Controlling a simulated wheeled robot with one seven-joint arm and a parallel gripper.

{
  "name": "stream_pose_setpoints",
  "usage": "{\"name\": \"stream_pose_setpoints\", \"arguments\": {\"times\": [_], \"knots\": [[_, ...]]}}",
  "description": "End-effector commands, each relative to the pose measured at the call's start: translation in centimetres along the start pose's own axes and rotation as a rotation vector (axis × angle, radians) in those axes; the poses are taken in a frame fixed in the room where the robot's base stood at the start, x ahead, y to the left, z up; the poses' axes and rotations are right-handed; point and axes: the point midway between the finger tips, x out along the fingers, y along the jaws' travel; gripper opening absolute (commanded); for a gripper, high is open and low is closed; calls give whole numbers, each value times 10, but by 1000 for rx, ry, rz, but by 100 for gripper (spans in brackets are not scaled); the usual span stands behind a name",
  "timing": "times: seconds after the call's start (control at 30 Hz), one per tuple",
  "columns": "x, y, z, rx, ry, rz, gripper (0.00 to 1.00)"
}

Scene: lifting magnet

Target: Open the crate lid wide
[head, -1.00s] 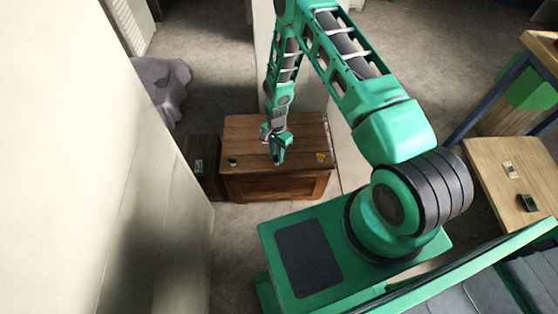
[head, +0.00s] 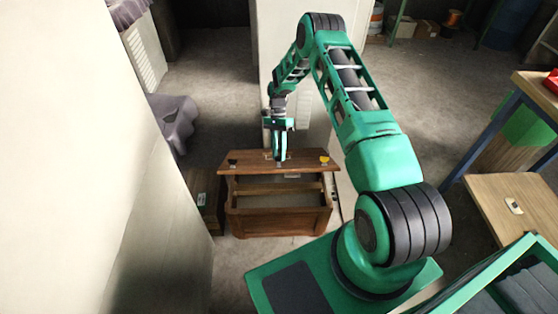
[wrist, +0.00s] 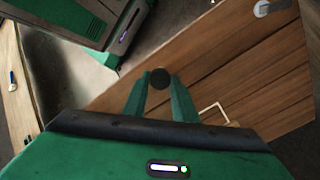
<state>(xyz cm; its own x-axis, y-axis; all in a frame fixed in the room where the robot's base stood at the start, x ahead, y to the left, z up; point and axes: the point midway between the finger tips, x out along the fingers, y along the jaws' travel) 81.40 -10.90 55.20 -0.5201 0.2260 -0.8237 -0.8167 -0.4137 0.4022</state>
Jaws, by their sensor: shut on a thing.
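The wooden crate (head: 281,224) stands on the floor ahead, its pale inside partly showing. Its brown lid (head: 255,165) is raised part way and tilted, with a gap at the front. In the head view my gripper (head: 281,157) points down at the lid's middle. In the wrist view my gripper (wrist: 160,88) has its two green fingers shut on a small dark round piece (wrist: 160,77) at the plank lid (wrist: 240,65). The fingers hide how the piece joins the lid. A black piece (head: 233,162) and a yellow piece (head: 324,160) sit on the lid.
A pale wall (head: 70,170) rises close on the left. A dark wooden box (head: 203,200) stands left of the crate. A pale column (head: 295,60) is behind it. A wooden table (head: 515,210) stands at the right. Open floor lies beyond the crate.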

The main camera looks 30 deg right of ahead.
Motion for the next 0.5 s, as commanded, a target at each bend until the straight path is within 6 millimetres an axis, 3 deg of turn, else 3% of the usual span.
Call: {"name": "stream_pose_setpoints", "arguments": {"times": [0.5], "knots": [[-7,-11,11,-18,-7,15,0]]}}
